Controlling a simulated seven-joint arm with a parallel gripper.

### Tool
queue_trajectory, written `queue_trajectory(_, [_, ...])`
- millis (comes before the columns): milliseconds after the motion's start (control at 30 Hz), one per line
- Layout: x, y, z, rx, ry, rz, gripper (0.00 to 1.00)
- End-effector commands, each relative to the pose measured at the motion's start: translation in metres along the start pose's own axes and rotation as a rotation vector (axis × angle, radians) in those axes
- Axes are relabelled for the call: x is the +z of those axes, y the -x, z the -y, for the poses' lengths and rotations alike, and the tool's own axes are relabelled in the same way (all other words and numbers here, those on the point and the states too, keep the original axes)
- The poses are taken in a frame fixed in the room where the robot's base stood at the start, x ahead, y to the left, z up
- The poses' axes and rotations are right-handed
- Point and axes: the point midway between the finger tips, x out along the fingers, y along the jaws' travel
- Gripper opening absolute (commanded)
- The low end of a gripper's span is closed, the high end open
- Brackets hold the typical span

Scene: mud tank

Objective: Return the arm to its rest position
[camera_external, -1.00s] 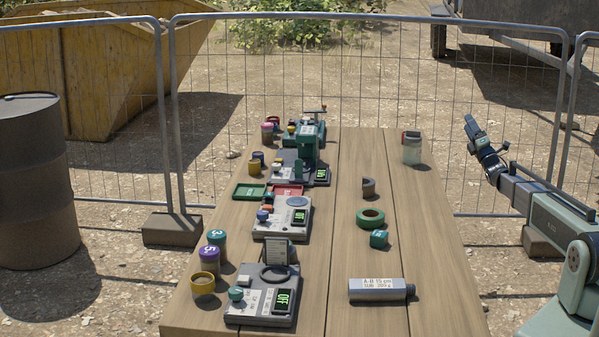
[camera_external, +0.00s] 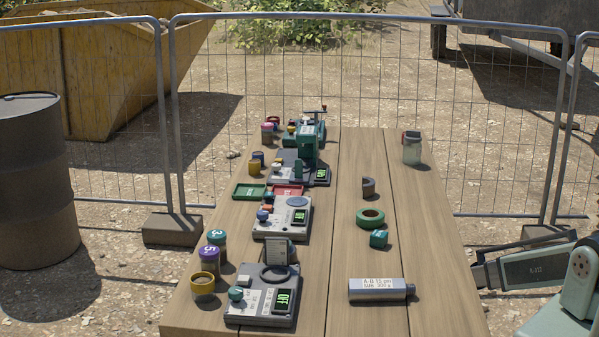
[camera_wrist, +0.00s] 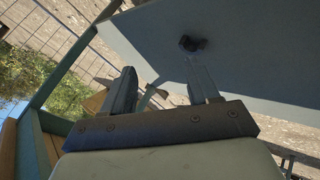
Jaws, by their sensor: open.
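My gripper (camera_wrist: 160,70) shows in the wrist view with its two fingers spread apart and nothing between them. The camera there looks at a tilt past a large grey surface, with fence mesh, gravel and greenery around it. In the external view my arm is folded low at the right edge, beside the wooden table (camera_external: 360,290). The gripper itself does not show there; it is hidden or out of frame.
Several devices with displays, such as the front one (camera_external: 262,295), line the table's left half. A wire fence (camera_external: 340,70) runs behind.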

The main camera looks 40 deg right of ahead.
Motion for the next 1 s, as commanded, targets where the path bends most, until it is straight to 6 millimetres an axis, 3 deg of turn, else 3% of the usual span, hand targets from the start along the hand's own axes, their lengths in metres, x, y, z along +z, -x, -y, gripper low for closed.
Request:
queue_trajectory(33, [0.010,0.009,0.031,-0.060,-0.028,0.044,0.60])
queue_trajectory(200, [0.049,0.037,0.124,-0.249,-0.140,0.229,0.60])
queue_trajectory(367, [0.090,0.081,0.203,-0.399,-0.227,0.437,0.60])
queue_trajectory(500, [0.127,0.130,0.261,-0.502,-0.287,0.644,0.60])
queue_trajectory(633, [0.160,0.180,0.302,-0.565,-0.325,0.839,0.60])
queue_trajectory(800, [0.189,0.230,0.330,-0.601,-0.350,1.033,0.60])
queue_trajectory(1000, [0.201,0.253,0.341,-0.609,-0.358,1.128,0.60])
